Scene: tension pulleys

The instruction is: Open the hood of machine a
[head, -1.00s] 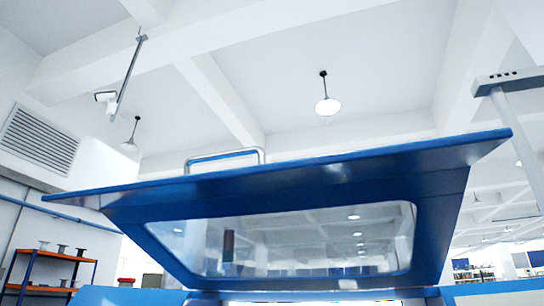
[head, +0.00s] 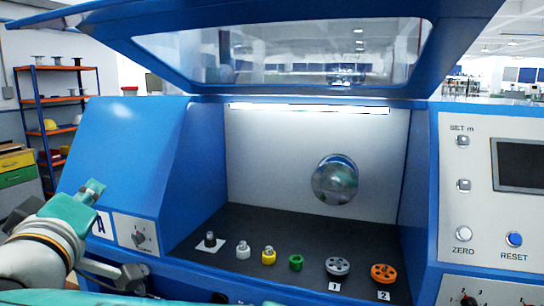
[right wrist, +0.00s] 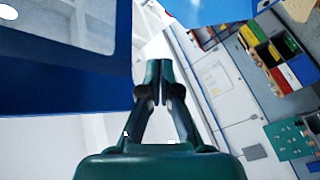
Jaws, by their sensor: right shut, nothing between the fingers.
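Machine A is a blue cabinet with a letter A plate (head: 99,226) at its left front. Its hood (head: 280,85), a blue frame with a clear window (head: 290,50), stands raised above the lit work bay (head: 290,150) in the head view. In the right wrist view the blue hood (right wrist: 60,85) fills the upper left. My right gripper (right wrist: 161,64) is shut and empty, just right of the hood's edge; I cannot tell if they touch. Teal and grey arm parts of mine cover the lower left of the head view.
Inside the bay are a round metal disc (head: 335,180) and a row of small parts, including a yellow one (head: 268,256), a grey pulley (head: 337,266) and an orange pulley (head: 383,273). A control panel (head: 490,190) is at right. Orange shelves (head: 60,100) stand at left.

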